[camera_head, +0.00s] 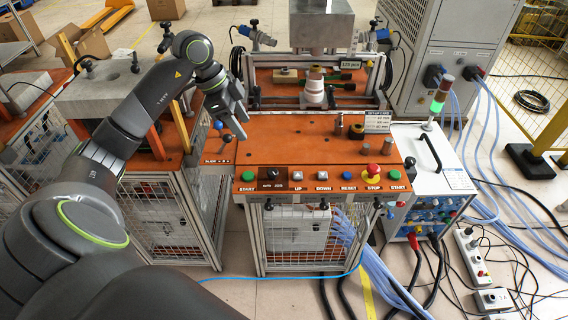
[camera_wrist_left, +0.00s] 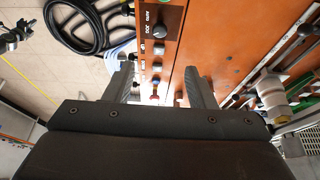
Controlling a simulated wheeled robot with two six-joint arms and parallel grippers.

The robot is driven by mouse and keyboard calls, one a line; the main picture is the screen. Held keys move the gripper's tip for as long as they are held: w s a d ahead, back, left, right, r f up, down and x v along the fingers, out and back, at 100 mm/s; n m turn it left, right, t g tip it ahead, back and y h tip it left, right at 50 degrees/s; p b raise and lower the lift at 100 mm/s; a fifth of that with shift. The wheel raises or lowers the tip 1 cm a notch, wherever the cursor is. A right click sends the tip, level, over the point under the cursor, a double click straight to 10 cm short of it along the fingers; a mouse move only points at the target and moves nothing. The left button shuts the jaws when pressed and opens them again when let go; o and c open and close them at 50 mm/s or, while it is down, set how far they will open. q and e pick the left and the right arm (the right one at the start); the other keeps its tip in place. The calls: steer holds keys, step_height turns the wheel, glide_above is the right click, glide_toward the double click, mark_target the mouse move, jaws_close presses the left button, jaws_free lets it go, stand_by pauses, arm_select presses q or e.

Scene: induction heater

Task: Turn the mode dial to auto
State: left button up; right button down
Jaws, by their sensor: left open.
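My right gripper is not seen.
The panel also carries UP (camera_head: 298,174), DOWN, a blue RESET button (camera_head: 347,175), a red STOP knob (camera_head: 373,171) and green START buttons (camera_head: 248,176). A white coil part (camera_head: 314,90) stands at the back.

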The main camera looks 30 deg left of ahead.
mark_target(272, 171)
arm_select(q)
steer(key=p+x, duration=0.2)
steer(key=x, duration=1.5)
steer(key=shift+s+p, duration=0.15)
steer(key=shift+p, duration=0.15)
steer(key=shift+a, duration=0.1)
steer(key=c, duration=1)
steer(key=shift+o, duration=0.2)
